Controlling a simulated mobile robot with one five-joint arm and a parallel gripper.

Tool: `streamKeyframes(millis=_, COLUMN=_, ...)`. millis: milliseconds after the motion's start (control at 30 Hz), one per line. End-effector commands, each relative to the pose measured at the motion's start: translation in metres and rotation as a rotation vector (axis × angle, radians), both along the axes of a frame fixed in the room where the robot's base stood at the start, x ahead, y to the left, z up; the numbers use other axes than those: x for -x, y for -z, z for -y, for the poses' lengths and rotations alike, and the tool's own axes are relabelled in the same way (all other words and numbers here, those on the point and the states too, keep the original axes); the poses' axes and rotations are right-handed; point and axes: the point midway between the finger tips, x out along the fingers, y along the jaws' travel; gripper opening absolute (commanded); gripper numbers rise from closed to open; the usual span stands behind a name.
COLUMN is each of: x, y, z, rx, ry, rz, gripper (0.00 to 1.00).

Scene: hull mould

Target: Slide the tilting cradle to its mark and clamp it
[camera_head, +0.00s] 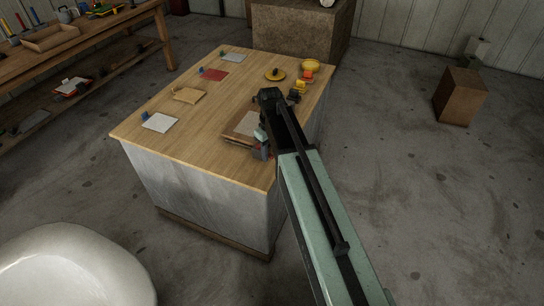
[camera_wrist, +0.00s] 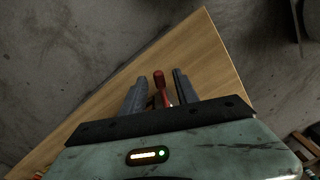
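A brown, tray-like piece with a pale inset (camera_head: 243,126), possibly the tilting cradle, lies on the wooden table near its right front edge. My gripper (camera_head: 262,146) is at that edge, beside this piece. In the wrist view my gripper (camera_wrist: 157,80) is open, with two dark fingers pointing at the table. A red-knobbed handle (camera_wrist: 160,83), possibly the clamp lever, stands between the fingers with gaps visible on both sides. Its lower end is hidden behind my gripper body. I cannot make out the mark, and my arm hides part of the table beyond the brown piece.
The wooden table top (camera_head: 200,125) holds several flat pads, including a red one (camera_head: 214,74), plus a yellow dish (camera_head: 275,75) and a yellow bowl (camera_head: 311,65). A workbench (camera_head: 100,28) stands at the left, a brown box (camera_head: 460,97) at the right.

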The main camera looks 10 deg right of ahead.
Motion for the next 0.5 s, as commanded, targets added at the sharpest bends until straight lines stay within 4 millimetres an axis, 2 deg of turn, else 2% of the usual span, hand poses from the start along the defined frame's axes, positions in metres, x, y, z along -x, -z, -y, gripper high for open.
streamKeyframes(millis=100, x=0.0001, y=-0.0015, z=0.0003, rx=0.000, ry=0.000, rz=0.000, gripper=0.36)
streamKeyframes(millis=233, x=0.0000, y=-0.0015, z=0.0004, rx=0.000, ry=0.001, rz=0.000, gripper=0.00)
streamKeyframes(millis=500, x=0.0001, y=-0.0015, z=0.0004, rx=0.000, ry=0.001, rz=0.000, gripper=0.00)
